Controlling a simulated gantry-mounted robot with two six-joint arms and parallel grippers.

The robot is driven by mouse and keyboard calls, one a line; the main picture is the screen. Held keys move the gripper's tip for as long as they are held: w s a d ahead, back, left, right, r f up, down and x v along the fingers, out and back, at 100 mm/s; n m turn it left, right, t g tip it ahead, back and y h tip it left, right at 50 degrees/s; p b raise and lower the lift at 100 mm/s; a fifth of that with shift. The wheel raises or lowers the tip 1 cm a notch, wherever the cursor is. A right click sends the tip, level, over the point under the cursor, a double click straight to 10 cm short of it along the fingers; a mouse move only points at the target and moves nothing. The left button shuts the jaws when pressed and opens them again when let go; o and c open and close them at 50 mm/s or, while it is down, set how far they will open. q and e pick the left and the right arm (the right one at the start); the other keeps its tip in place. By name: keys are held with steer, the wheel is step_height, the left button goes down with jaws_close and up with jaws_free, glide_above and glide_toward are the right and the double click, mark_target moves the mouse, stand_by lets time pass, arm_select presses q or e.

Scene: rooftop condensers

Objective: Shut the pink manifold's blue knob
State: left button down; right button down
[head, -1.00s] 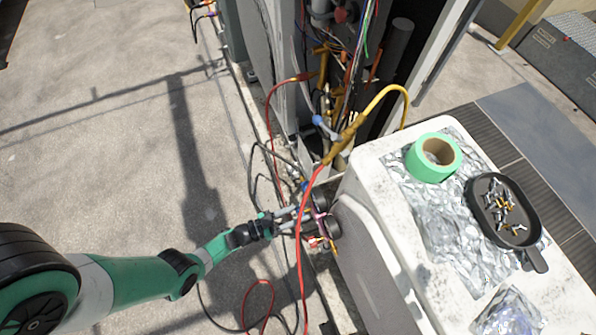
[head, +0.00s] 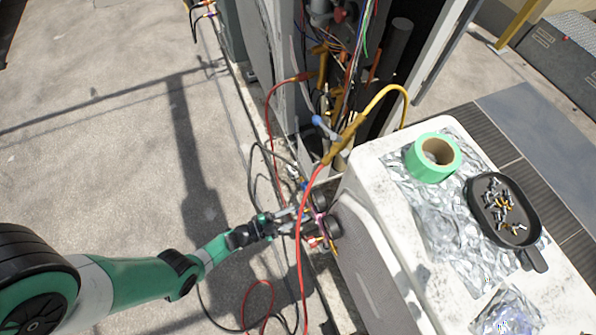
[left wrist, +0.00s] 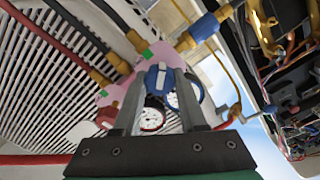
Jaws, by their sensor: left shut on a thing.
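The pink manifold (left wrist: 153,54) fills the upper middle of the left wrist view, with hoses on brass fittings. Its blue knob (left wrist: 158,77) sits between the fingertips of my left gripper (left wrist: 160,86), which is shut on it. Two round gauges show behind the fingers; the nearer gauge (left wrist: 152,117) has a red rim. In the head view my left gripper (head: 296,218) reaches from the left to the manifold (head: 319,218), small and partly hidden by the red hose. The knob is hard to make out there. My right gripper is in neither view.
A red hose (head: 299,262) hangs in front of the manifold. The white condenser unit (head: 372,170) stands to its right, carrying green tape (head: 411,163) and a black pan (head: 534,237) of small parts. An open cabinet with wires (head: 345,60) is behind. The floor at left is clear.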

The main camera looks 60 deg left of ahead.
arm_select(q)
steer(key=m, duration=0.6)
steer(key=shift+f+m, duration=0.1)
steer(key=shift+m, duration=0.2)
steer(key=m, duration=1.2)
steer(key=shift+f+m, duration=0.1)
steer(key=shift+m, duration=0.2)
steer(key=m, duration=0.6)
steer(key=shift+m, duration=0.4)
steer(key=shift+c, duration=2.3)
jaws_free()
